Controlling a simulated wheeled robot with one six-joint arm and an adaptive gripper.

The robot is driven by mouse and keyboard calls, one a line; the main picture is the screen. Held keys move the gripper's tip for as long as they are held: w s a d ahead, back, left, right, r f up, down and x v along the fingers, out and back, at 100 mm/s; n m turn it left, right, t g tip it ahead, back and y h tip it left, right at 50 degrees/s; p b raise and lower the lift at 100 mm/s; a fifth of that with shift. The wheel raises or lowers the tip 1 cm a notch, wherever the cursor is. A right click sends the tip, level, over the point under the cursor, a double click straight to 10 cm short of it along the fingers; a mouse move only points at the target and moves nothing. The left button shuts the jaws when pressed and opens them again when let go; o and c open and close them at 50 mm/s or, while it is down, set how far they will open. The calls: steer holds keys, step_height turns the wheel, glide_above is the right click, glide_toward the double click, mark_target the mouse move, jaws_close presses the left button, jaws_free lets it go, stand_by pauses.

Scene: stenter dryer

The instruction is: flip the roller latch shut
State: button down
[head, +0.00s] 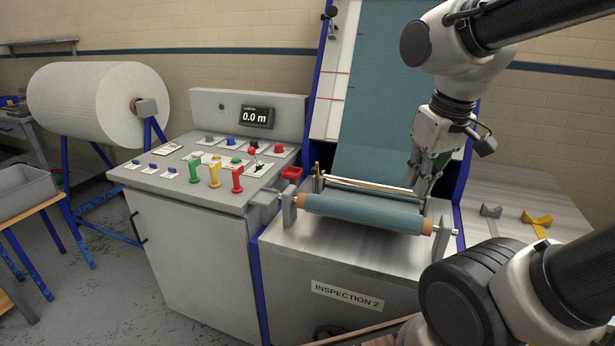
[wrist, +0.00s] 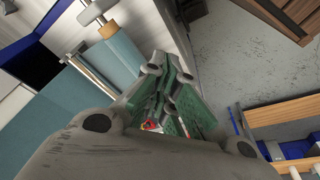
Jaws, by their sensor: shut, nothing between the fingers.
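The roller (head: 365,212), wrapped in teal fabric with orange end rings, lies across the inspection stand between two grey end brackets. My gripper (head: 423,190) points down above and behind the roller's right end, shut and empty. In the wrist view my green-padded fingers (wrist: 167,95) are together, and the roller (wrist: 118,52) shows to their upper left, apart from them.
A grey holder (head: 490,211) and a yellow holder (head: 537,218) are on the right-hand metal top. A sloping teal cloth (head: 385,90) rises behind.

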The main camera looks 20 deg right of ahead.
steer(key=w+a+f+n+h, duration=0.1)
steer(key=w+a+f+n, duration=0.1)
steer(key=w+a+n, duration=0.2)
steer(key=w+a+f+n+h, duration=0.2)
steer(key=w+a+n, duration=0.3)
steer(key=w+n, duration=0.5)
steer(key=w+a+f+n+t+h, duration=0.1)
steer(key=w+a+f+n, duration=0.2)
steer(key=w, duration=0.7)
steer(key=shift+w+a+f+n, duration=0.2)
steer(key=shift+a+n, duration=0.3)
steer(key=shift+n, duration=0.5)
steer(key=shift+w+a+f+n, duration=0.15)
steer(key=shift+a+n, duration=0.3)
steer(key=shift+n, duration=0.55)
steer(key=shift+w+a+r+n+t, duration=0.3)
steer(key=shift+w+n, duration=0.2)
steer(key=shift+n, duration=0.45)
steer(key=shift+w+a+r+n+t, duration=0.15)
steer(key=shift+w+a+r+n, duration=0.25)
steer(key=shift+n, duration=0.6)
steer(key=shift+w+a+r+n+t, duration=0.3)
steer(key=shift+w+n, duration=0.25)
steer(key=shift+n, duration=0.4)
steer(key=shift+d, duration=0.15)
steer(key=x, duration=1)
